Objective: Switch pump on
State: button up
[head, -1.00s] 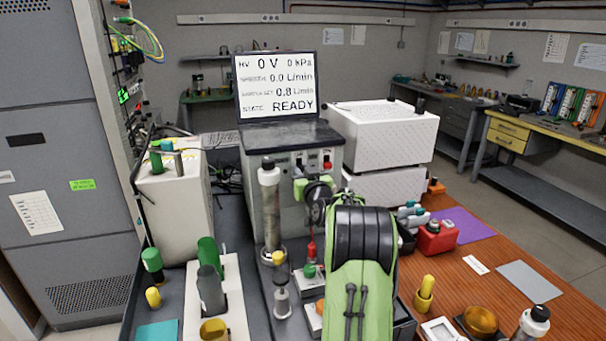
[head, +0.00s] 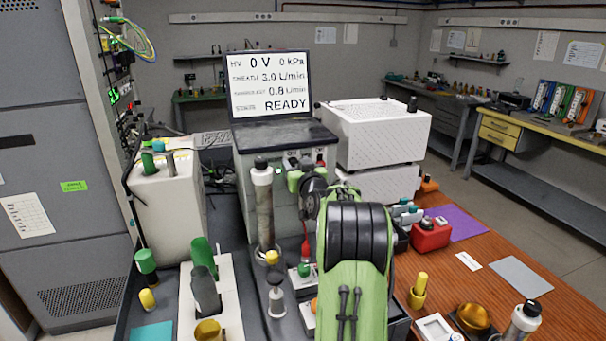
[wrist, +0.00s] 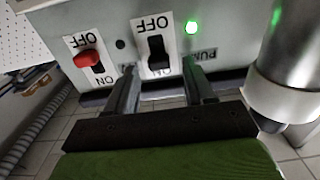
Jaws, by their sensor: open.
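In the wrist view a black rocker switch (wrist: 158,52) sits on a grey panel between upside-down OFF and ON labels. A lit green lamp (wrist: 192,28) is beside it, with an upside-down PUMP label (wrist: 201,54) below. My gripper (wrist: 161,72) is open and empty, its fingers on either side of and below the switch; contact cannot be told. A red-capped switch (wrist: 87,60) is to the left. In the head view the instrument's screen (head: 270,84) reads sheath 3.0 L/min and READY. My arm hides most of the panel and my fingertips there.
A metal cylinder (wrist: 295,50) stands close to the right of my gripper; it also shows in the head view (head: 263,205). White boxes (head: 375,135) stand behind right. Several bottles and holders crowd the bench front. An orange-brown table (head: 560,255) lies right.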

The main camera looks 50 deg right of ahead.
jog(key=b+v, duration=0.2)
jog(key=v, duration=1.3)
jog(key=shift+b, duration=0.3)
jog(key=shift+w+r, duration=0.1)
jog(key=a+r+n+g+y+p, duration=0.2)
jog(key=a+n+g+y+p, duration=0.45)
jog(key=a, duration=1.75)
jog(key=s+a+f+g+y+p, duration=0.1)
jog(key=s+a+g+p, duration=0.1)
jog(key=s+a, duration=0.3)
jog(key=s+a+f+g+y+p, duration=0.1)
jog(key=s+a, duration=0.4)
jog(key=s, duration=0.8)
jog(key=shift+s+a+f+m+g+p, duration=0.2)
jog(key=shift+s+a+m+g+p, duration=0.15)
jog(key=shift+p, duration=0.1)
